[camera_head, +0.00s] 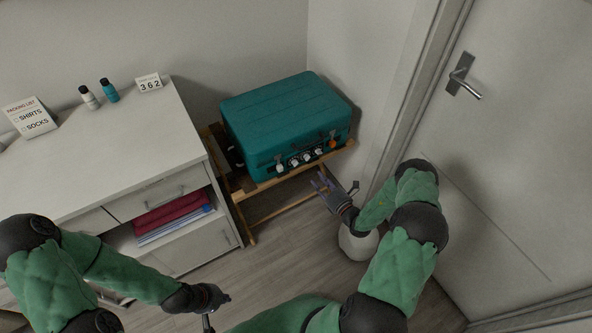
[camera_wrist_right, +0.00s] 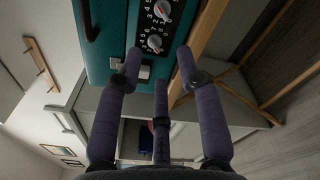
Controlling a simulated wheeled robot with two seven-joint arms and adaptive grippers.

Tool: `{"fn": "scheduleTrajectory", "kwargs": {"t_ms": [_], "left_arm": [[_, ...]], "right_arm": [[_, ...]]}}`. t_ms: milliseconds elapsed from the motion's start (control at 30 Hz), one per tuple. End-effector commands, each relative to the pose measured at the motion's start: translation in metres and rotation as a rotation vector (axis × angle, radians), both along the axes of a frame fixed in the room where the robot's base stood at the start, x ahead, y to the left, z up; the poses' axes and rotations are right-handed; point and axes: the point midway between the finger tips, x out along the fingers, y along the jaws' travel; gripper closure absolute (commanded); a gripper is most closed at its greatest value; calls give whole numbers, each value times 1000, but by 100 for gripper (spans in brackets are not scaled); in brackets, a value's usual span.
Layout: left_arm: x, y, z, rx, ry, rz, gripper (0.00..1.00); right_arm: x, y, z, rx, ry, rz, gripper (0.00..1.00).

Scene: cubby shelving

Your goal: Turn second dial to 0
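A teal suitcase (camera_head: 285,115) lies on a wooden rack, its front edge carrying a row of small white dials (camera_head: 306,157). My right gripper (camera_head: 337,185) is open and empty, in front of and below the suitcase's front right part, apart from the dials. Its spread purple-grey fingers (camera_wrist_right: 160,85) fill the right wrist view. My left gripper (camera_head: 218,310) looks open and empty, low over the floor, far from the suitcase.
A card reading 362 (camera_head: 149,83), two small bottles (camera_head: 110,91) and a packing list (camera_head: 30,116) stand on the white dresser (camera_head: 120,150). The wooden rack (camera_head: 245,190) supports the suitcase. A door (camera_head: 520,150) is at right.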

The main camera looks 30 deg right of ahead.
Motion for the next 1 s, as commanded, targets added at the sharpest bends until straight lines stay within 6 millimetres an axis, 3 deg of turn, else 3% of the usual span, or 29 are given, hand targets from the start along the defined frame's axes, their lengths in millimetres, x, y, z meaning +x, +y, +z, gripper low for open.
{"fn": "scheduleTrajectory", "kwargs": {"t_ms": [133, 267, 700, 1000], "left_arm": [[0, 0, -3, 0, 0, -1, 100], [0, 0, -8, 0, 0, -1, 100], [0, 0, -34, 0, 0, -1, 100], [0, 0, -40, 0, 0, -1, 100]], "right_arm": [[2, -18, 1, 10, -24, -57, 63], [15, -16, 1, 9, -25, -55, 63], [87, -10, 0, 8, -24, -54, 63], [107, -8, 1, 10, -21, -54, 63]]}}
